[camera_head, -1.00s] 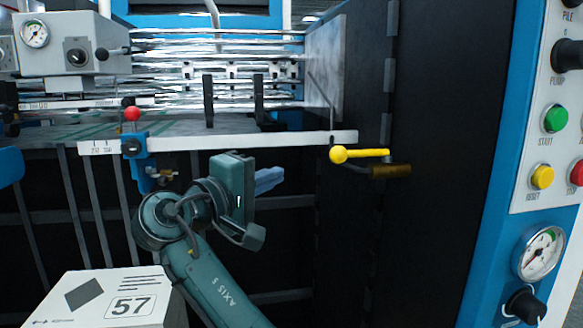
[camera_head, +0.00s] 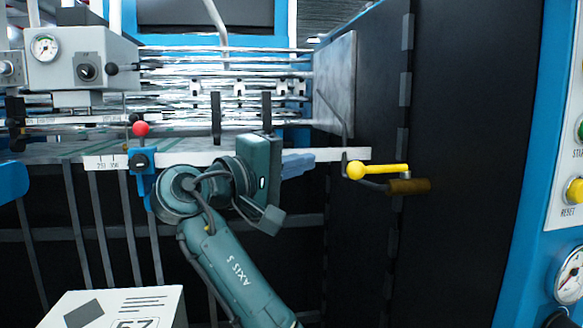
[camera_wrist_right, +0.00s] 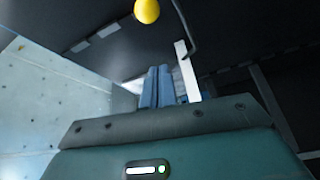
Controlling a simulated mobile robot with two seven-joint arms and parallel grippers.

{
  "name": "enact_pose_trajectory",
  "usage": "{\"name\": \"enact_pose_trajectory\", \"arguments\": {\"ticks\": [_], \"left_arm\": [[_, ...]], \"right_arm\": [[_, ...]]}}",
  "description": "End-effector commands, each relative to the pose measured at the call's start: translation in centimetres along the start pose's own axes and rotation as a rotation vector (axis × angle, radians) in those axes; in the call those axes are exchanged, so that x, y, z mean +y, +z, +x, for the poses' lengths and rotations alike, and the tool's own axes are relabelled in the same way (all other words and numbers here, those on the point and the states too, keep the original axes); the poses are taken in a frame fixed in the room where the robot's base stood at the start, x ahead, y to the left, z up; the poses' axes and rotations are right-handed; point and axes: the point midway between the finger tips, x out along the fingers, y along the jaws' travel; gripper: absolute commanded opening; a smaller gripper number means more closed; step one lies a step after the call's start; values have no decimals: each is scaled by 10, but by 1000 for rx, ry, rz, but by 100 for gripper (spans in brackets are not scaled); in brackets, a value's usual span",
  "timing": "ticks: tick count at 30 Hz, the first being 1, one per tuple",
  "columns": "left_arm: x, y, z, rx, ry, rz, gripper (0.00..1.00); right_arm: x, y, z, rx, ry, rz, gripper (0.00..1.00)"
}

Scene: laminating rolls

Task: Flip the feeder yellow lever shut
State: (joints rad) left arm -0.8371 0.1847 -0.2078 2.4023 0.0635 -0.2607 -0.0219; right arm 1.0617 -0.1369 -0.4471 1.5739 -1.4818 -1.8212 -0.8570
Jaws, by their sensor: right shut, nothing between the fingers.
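The yellow lever (camera_head: 381,170) has a round yellow knob at its left end and lies nearly level, pointing right, in front of the dark side panel. In the right wrist view its yellow knob (camera_wrist_right: 147,10) shows at the top edge, beyond the fingertips. My right gripper (camera_head: 312,160) is shut and empty, its blue fingers pointing right, to the left of the knob with a gap between them. The shut fingers (camera_wrist_right: 159,72) also show in the right wrist view. My left gripper is not in view.
A brass-coloured handle (camera_head: 408,187) sits just below the lever on a bent rod. A white ruled bar (camera_head: 225,158) runs behind my gripper, with a red knob (camera_head: 141,129) on a blue clamp at left. A white box (camera_head: 110,308) stands at bottom left.

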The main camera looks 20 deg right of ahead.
Motion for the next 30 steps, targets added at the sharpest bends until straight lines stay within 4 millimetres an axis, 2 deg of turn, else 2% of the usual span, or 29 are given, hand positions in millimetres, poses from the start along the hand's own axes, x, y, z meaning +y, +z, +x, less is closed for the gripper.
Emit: {"name": "enact_pose_trajectory", "arguments": {"ticks": [3,8,10,16,30], "left_arm": [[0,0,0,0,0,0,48],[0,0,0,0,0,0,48],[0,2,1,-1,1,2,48],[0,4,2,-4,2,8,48],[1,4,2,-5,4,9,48]], "right_arm": [[1,1,28,-5,3,2,0],[1,1,61,-3,3,3,0],[-1,13,52,3,2,4,0],[0,33,45,1,2,1,0],[0,38,43,2,0,0,0]]}}
